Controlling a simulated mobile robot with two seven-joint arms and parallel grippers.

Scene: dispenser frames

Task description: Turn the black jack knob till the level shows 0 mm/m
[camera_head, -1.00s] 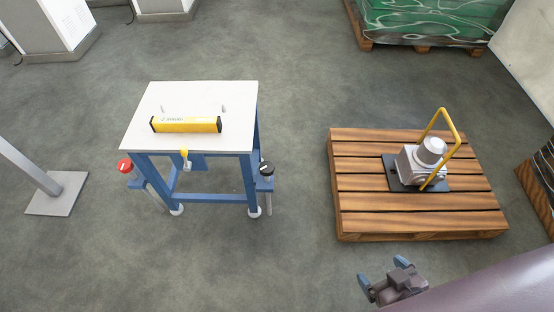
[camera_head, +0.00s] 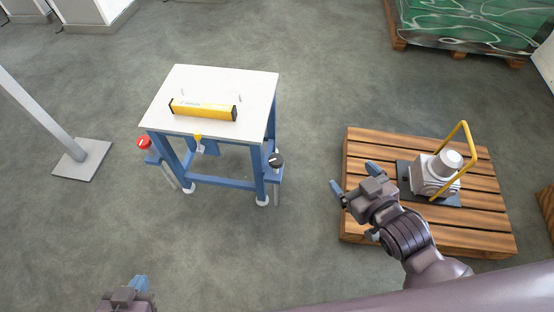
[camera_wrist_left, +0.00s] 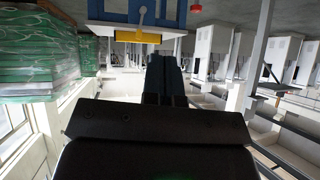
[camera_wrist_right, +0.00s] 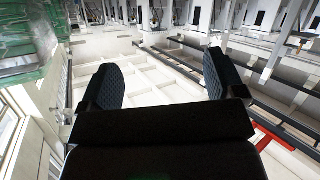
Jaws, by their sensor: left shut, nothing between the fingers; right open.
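The black jack knob (camera_head: 276,160) sits on a bracket at the right side of the blue-legged table (camera_head: 214,124). A red knob (camera_head: 144,143) sits at the table's left side. The yellow level (camera_head: 203,111) lies on the white top; its reading is too small to tell. My left gripper (camera_head: 139,285) is at the bottom edge of the head view, shut and empty, well short of the table. My right gripper (camera_head: 354,181) is open and empty, to the right of the black knob and apart from it. In the right wrist view its fingers (camera_wrist_right: 160,80) stand wide apart.
A wooden pallet (camera_head: 368,222) with a grey machine (camera_head: 434,174) and yellow handle stands at the right, close to my right gripper. A post on a base plate (camera_head: 82,160) stands at the left. Floor between table and pallet is clear.

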